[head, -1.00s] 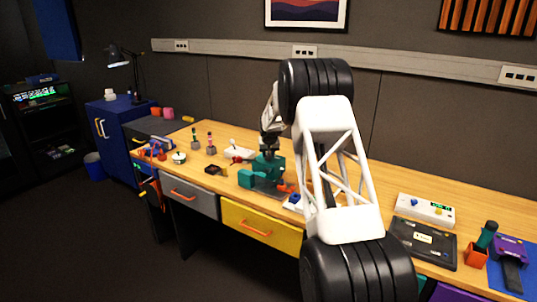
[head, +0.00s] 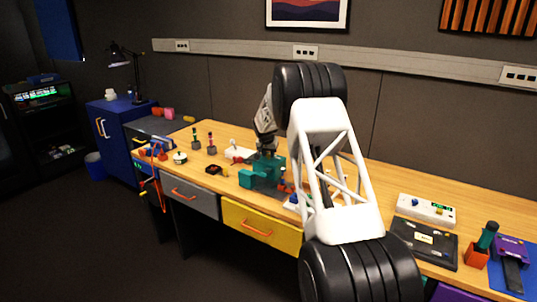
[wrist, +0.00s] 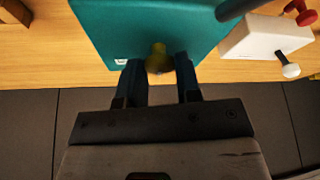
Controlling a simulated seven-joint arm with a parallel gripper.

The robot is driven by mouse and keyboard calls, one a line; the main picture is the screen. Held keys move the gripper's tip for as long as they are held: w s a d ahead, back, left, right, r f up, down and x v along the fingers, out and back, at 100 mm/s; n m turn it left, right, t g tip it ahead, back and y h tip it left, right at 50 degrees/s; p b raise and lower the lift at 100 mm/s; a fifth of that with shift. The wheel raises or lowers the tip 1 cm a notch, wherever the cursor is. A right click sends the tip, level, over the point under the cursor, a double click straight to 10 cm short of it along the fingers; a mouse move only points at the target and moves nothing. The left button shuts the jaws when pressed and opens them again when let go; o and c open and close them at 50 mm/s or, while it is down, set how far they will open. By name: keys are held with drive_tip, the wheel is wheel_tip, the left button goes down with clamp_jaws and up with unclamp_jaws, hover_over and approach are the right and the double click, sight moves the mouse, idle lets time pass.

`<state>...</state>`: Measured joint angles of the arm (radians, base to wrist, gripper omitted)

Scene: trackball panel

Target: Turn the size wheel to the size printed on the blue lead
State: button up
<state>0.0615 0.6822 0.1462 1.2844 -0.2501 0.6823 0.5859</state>
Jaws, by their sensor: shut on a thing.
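A teal machine (head: 262,171) stands on the wooden bench, partly behind my arm. In the wrist view, its teal body (wrist: 140,22) fills the top middle, with a dull yellow knob (wrist: 158,56) sticking out toward my gripper. My gripper (wrist: 158,74) is shut on this knob, one dark finger on each side. I cannot tell whether the knob is the size wheel; no size marks are readable. A small blue piece (head: 293,199) lies beside the machine, partly hidden by my arm. I cannot tell whether it is the blue lead, and no print on it is legible.
A white box with red and white levers (wrist: 265,36) stands close to the machine. Wood is clear between the small items at the left.

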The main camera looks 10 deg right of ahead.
drive_tip(key=o, duration=0.9)
drive_tip(key=shift+r, duration=0.1)
drive_tip(key=v, duration=0.7)
drive_tip(key=shift+s+r, duration=0.15)
drive_tip(key=shift+r, duration=0.1)
drive_tip(key=shift+a, duration=0.1)
